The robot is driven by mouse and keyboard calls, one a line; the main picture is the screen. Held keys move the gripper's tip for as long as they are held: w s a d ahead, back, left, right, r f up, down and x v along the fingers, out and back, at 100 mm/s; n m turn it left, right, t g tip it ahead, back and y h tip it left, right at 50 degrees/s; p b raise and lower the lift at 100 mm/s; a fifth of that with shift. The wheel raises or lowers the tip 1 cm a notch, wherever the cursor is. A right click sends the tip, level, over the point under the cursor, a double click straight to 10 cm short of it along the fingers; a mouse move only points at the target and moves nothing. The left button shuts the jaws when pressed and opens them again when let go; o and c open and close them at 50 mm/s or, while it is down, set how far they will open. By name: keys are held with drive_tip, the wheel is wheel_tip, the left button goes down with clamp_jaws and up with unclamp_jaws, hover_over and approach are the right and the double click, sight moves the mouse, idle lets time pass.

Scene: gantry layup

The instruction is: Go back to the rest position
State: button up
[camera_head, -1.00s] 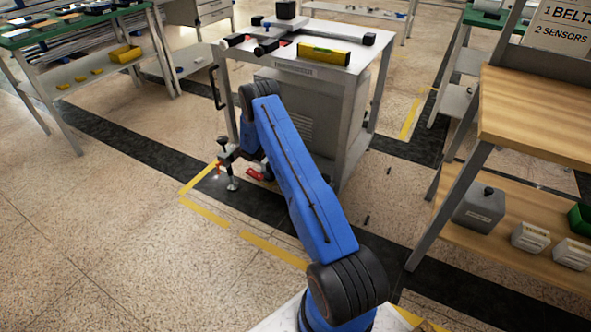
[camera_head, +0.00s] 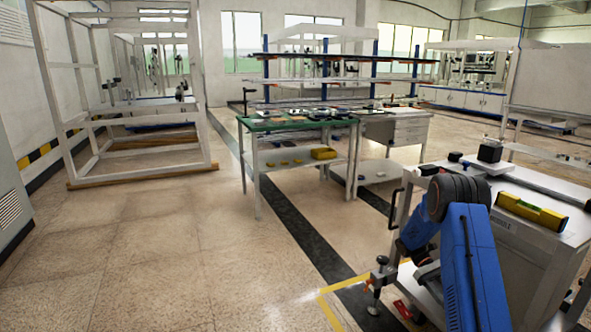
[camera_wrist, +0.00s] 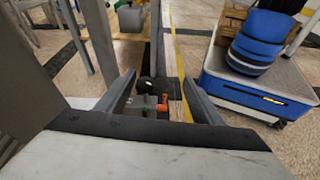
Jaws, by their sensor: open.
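My gripper (camera_wrist: 158,92) shows in the wrist view with its two fingers apart, one on each side of the middle. Between and beyond them is a dark fitting (camera_wrist: 152,104) with small green and orange-red parts; I cannot tell its distance, and nothing is clearly held.
The grey cart (camera_head: 505,262) carries a yellow level (camera_head: 531,210). A clamp-like stand (camera_head: 377,286) is by its left side. A green-topped bench (camera_head: 290,124) stands in the middle, a white frame (camera_head: 211,110) at left. The floor (camera_head: 190,240) at left is clear.

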drive_tip(key=s+a+r+m+t+y, duration=0.1)
drive_tip(key=s+a+r+t, duration=0.4)
drive_tip(key=r, duration=0.6)
drive_tip(key=s+a+r+m+t+y, duration=0.1)
drive_tip(key=s+a+r+t, duration=0.2)
drive_tip(key=s+a+r, duration=0.55)
drive_tip(key=s+a+r+t+y, duration=0.1)
drive_tip(key=s+a+r+t, duration=0.1)
drive_tip(key=s, duration=0.4)
drive_tip(key=s+a+r+m+t+y, duration=0.1)
drive_tip(key=s+a+r+t, duration=0.2)
drive_tip(key=s+a, duration=0.3)
drive_tip(key=s+a+r+t+y, duration=0.1)
drive_tip(key=s+a+t, duration=0.3)
drive_tip(key=s, duration=0.4)
drive_tip(key=shift+s+r+t, duration=0.15)
drive_tip(key=shift+r+t, duration=0.45)
drive_tip(key=shift+r, duration=0.25)
drive_tip(key=shift+c, duration=0.6)
